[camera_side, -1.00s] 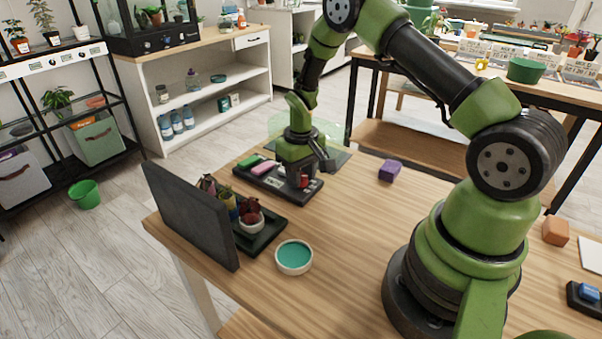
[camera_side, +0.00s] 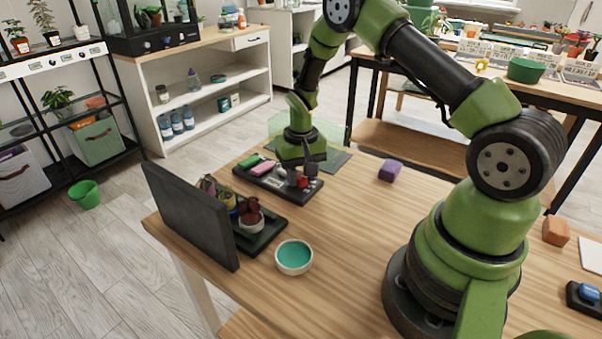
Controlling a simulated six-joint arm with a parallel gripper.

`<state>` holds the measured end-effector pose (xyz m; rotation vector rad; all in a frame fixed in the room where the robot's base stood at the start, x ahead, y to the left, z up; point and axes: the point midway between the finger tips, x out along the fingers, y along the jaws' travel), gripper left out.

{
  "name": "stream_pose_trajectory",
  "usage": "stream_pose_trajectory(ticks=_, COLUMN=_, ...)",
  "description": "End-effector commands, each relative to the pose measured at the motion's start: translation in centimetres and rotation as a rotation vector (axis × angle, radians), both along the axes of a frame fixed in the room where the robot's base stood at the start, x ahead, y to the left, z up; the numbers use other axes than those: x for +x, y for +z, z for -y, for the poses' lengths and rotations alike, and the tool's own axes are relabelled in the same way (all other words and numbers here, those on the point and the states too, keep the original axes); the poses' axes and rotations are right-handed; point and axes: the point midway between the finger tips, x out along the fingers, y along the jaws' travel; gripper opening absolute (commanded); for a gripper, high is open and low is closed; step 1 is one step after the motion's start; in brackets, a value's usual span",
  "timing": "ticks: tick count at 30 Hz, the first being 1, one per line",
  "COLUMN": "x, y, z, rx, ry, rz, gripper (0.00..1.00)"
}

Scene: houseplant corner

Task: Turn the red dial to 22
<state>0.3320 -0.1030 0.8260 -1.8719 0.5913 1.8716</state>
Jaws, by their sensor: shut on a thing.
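A dark panel (camera_side: 262,183) lies on the wooden table and carries a green piece, a pink piece and the red dial (camera_side: 304,182). The dial is at the panel's right end, small and partly hidden by my fingers. My gripper (camera_side: 297,179) points down over this end, shut on the red dial. The dial's markings are too small to read, so I cannot tell its setting.
A dark upright board (camera_side: 190,215) and a tray (camera_side: 262,238) of small potted plants stand at the left front. A teal-topped round dish (camera_side: 294,257) is nearby. A purple block (camera_side: 390,170) lies to the right. The table's middle is clear.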

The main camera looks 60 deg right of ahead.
Motion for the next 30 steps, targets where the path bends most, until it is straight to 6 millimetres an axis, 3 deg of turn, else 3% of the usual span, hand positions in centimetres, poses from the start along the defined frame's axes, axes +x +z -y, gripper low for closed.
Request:
stream_pose_trajectory(ticks=3, x=0.0, y=0.1, z=0.0, rx=0.001, ry=-0.001, rz=-0.002, gripper=0.09)
stream_pose_trajectory(ticks=4, x=0.0, y=0.1, z=0.0, rx=0.001, ry=-0.001, rz=-0.002, gripper=0.37)
stream_pose_trajectory(ticks=5, x=0.0, y=0.1, z=0.0, rx=0.001, ry=-0.001, rz=-0.002, gripper=0.43)
stream_pose_trajectory(ticks=16, x=0.0, y=0.7, z=0.0, rx=-0.001, ry=0.0, rz=0.001, gripper=0.43)
stream_pose_trajectory(ticks=30, x=0.0, y=8.9, z=0.0, rx=0.0, ry=-0.001, rz=0.002, gripper=0.43)
